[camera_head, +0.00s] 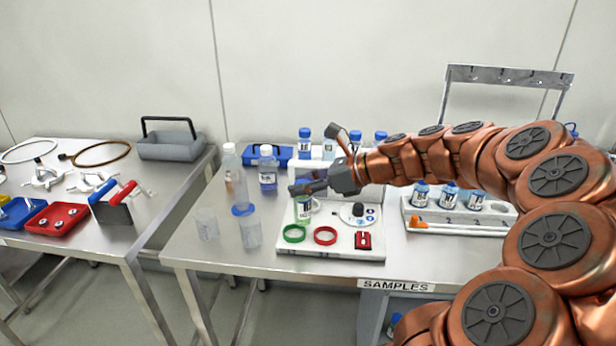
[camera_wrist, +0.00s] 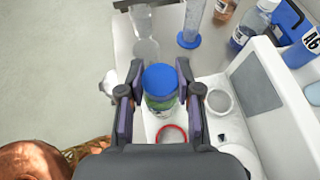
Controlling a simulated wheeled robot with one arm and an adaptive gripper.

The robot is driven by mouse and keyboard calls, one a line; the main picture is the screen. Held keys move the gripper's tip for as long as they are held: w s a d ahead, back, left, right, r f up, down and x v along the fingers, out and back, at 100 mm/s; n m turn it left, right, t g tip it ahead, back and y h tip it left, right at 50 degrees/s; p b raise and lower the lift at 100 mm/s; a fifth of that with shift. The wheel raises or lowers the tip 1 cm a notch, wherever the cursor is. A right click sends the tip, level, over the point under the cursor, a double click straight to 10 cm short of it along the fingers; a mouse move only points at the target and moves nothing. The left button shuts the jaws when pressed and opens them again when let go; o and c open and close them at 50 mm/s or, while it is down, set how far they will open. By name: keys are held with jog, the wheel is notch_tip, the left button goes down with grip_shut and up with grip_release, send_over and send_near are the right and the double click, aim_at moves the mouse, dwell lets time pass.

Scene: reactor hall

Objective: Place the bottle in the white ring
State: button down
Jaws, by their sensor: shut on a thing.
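The bottle is clear with a green band and a blue cap (camera_wrist: 160,80). My gripper (camera_wrist: 158,98) is shut around it, with one finger on each side, and it looks upright. In the head view the bottle (camera_head: 303,209) hangs below my gripper (camera_head: 307,188), over the left part of a white board (camera_head: 340,252). In the wrist view a pale round outline, seemingly the white ring (camera_wrist: 219,102), lies on the board to the right of the bottle. I cannot make it out in the head view, where the bottle and gripper cover that area.
A green ring (camera_head: 294,233) and a red ring (camera_head: 325,235) lie at the board's front. Clear beakers (camera_head: 250,231) and a blue-based cylinder (camera_head: 229,165) stand left. A raised white back panel (camera_wrist: 262,85) borders the board. A vial rack (camera_head: 455,222) stands right.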

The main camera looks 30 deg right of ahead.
jog(key=w+d+f+p, duration=0.2)
jog(key=w+d+f, duration=0.2)
jog(key=w+d, duration=0.3)
jog(key=shift+w+d+f, duration=0.25)
jog(key=shift+w+f, duration=0.1)
jog(key=shift+w, duration=0.5)
jog(key=c, duration=1.1)
grip_release()
